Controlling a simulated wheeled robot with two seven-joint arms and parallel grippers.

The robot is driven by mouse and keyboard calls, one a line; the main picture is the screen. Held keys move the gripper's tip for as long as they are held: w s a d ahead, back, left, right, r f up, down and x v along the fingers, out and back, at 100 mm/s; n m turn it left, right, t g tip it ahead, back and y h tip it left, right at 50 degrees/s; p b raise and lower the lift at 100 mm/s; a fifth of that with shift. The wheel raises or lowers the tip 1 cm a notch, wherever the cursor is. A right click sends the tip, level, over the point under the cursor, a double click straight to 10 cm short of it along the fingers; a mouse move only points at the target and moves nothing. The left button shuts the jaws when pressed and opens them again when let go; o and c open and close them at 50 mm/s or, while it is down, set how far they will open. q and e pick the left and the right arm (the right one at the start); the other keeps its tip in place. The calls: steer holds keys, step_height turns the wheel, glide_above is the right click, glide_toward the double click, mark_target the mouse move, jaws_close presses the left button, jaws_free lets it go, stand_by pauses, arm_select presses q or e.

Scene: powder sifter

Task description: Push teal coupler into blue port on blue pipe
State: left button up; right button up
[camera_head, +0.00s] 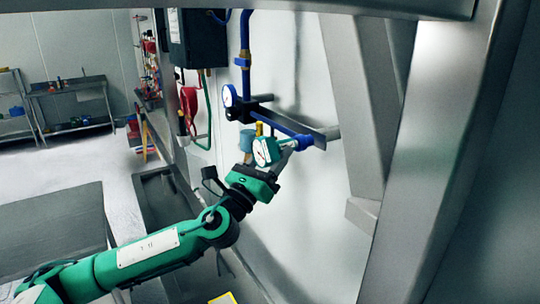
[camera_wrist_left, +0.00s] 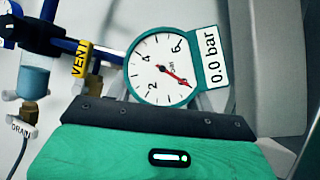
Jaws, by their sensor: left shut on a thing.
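A teal-rimmed round gauge (camera_head: 263,151) with a white face sits at the tip of my left gripper (camera_head: 270,168). In the left wrist view the gauge (camera_wrist_left: 160,68) fills the middle, with a "0.0 bar" tag beside it. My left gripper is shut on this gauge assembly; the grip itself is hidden. A pale teal coupler (camera_head: 286,143) extends right from the gauge to the blue port (camera_head: 303,141). I cannot tell whether they touch or are joined. The blue pipe (camera_head: 246,40) comes down the wall, and a blue length slants to the port. My right gripper is not in view.
A second gauge (camera_head: 229,96) and a teal filter bowl (camera_head: 247,140) are close on the left. A metal beam (camera_head: 365,110) stands to the right of the port.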

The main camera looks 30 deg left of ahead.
arm_select(q)
steer(key=shift+w+r, duration=0.1)
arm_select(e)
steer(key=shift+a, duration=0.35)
arm_select(q)
steer(key=shift+w+d+r, duration=0.1)
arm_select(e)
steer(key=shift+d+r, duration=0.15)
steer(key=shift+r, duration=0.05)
arm_select(q)
steer(key=shift+w, duration=0.1)
steer(key=shift+c, duration=0.7)
steer(key=o, duration=1)
steer(key=shift+w+d, duration=0.1)
steer(key=shift+o, duration=1.3)
steer(key=shift+w+d, duration=0.2)
steer(key=shift+w, duration=0.05)
steer(key=shift+s+a+f, duration=0.15)
steer(key=shift+s+f, duration=0.15)
steer(key=shift+s, duration=0.05)
steer(key=b+v, duration=0.7)
steer(key=v, duration=0.6)
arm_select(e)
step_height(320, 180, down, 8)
